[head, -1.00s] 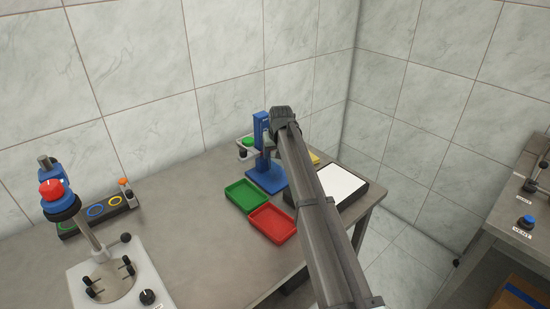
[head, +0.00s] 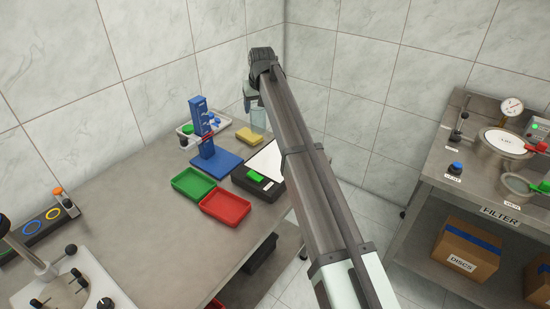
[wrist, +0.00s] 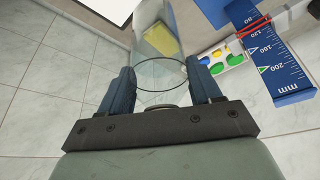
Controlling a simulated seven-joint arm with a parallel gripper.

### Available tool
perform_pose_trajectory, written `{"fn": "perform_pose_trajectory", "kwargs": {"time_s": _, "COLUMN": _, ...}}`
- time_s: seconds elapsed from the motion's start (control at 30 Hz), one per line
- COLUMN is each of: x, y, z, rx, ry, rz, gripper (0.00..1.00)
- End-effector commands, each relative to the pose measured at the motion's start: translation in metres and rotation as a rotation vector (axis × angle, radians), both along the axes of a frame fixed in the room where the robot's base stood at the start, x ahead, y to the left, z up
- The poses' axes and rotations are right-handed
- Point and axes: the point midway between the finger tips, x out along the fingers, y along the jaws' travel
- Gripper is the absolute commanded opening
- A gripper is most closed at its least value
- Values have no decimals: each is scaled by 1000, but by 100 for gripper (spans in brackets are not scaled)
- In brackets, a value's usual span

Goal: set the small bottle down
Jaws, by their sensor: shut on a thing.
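My gripper (head: 251,104) is shut on a clear, see-through small bottle (head: 258,120), held up above the back of the table beside the blue stand. In the wrist view the bottle (wrist: 158,40) sits between the two dark fingers of my gripper (wrist: 163,88), with a round dark-edged end towards me. In the head view it looks about upright. Its lower end overlaps the area near the yellow block (head: 249,136), and I cannot tell its exact height above the table. Part of my gripper is hidden by my arm.
The blue stand (head: 201,128) with a mm scale stands left of the bottle, by a white tray (head: 186,143) with coloured pieces. A black device with a white plate (head: 265,163) is in front. Green (head: 193,184) and red (head: 226,208) trays lie nearer.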

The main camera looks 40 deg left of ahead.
Motion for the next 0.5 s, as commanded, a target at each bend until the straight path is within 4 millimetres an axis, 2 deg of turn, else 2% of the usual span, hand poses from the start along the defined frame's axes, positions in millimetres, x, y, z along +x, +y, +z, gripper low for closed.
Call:
{"fn": "perform_pose_trajectory", "kwargs": {"time_s": 0.03, "x": 1, "y": -21, "z": 4, "rx": 2, "ry": -2, "rz": -13, "gripper": 19}}
{"fn": "perform_pose_trajectory", "kwargs": {"time_s": 0.1, "x": 1, "y": -43, "z": 7, "rx": 2, "ry": -2, "rz": -18, "gripper": 19}}
{"fn": "perform_pose_trajectory", "kwargs": {"time_s": 0.2, "x": -9, "y": -64, "z": 9, "rx": 2, "ry": 1, "rz": 2, "gripper": 19}}
{"fn": "perform_pose_trajectory", "kwargs": {"time_s": 0.4, "x": -32, "y": -79, "z": 2, "rx": 2, "ry": 0, "rz": 94, "gripper": 19}}
{"fn": "perform_pose_trajectory", "kwargs": {"time_s": 0.5, "x": -31, "y": -77, "z": 2, "rx": 2, "ry": 0, "rz": 133, "gripper": 19}}
